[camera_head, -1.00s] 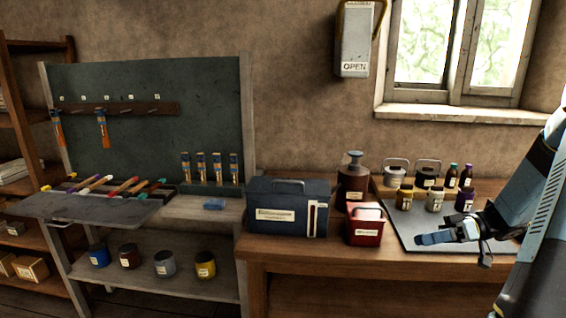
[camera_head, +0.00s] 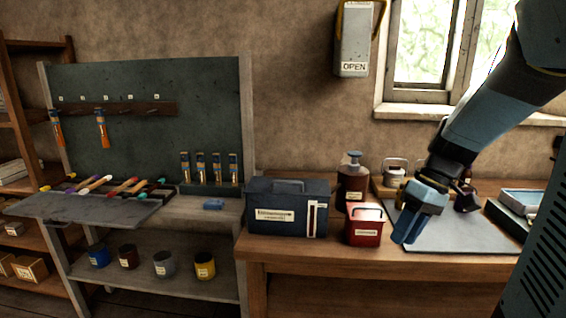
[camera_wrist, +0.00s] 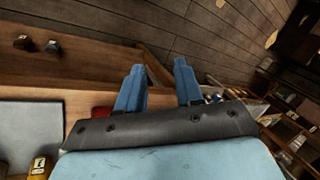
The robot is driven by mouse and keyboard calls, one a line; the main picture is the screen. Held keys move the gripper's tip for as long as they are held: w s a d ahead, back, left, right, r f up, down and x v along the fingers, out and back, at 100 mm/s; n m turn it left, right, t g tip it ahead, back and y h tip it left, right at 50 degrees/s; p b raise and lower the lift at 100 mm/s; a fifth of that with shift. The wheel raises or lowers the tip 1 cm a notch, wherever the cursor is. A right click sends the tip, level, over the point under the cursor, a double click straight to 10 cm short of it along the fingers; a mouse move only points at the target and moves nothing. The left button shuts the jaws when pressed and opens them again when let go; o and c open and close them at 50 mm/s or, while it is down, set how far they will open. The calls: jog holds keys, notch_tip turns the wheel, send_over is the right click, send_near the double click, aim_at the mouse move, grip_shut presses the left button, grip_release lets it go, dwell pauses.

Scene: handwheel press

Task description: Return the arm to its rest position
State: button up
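My arm reaches in from the upper right in the head view, bent down over the wooden bench. My gripper (camera_head: 406,238) hangs above the left part of the grey mat (camera_head: 470,236), just right of the red box, with its blue fingers pointing down. In the wrist view, my gripper (camera_wrist: 159,70) shows two blue fingers well apart with nothing between them. It is open and empty. My forearm and gripper hide most of the cans and bottles behind the mat.
A red box (camera_head: 365,226), a blue toolbox (camera_head: 287,208) and a brown bottle (camera_head: 352,184) stand left of my gripper. A tray (camera_head: 520,205) lies at the bench's right. A workbench with a pegboard (camera_head: 150,90) stands at the left.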

jog(key=s+a+r+m+t+h, duration=0.2)
jog(key=s+r+m+t+h, duration=0.2)
jog(key=s+r+t, duration=0.3)
jog(key=shift+s+a+r+m+h, duration=0.25)
jog(key=shift+s+r+m+h, duration=0.05)
jog(key=shift+s+r+m, duration=0.5)
jog(key=shift+a, duration=0.1)
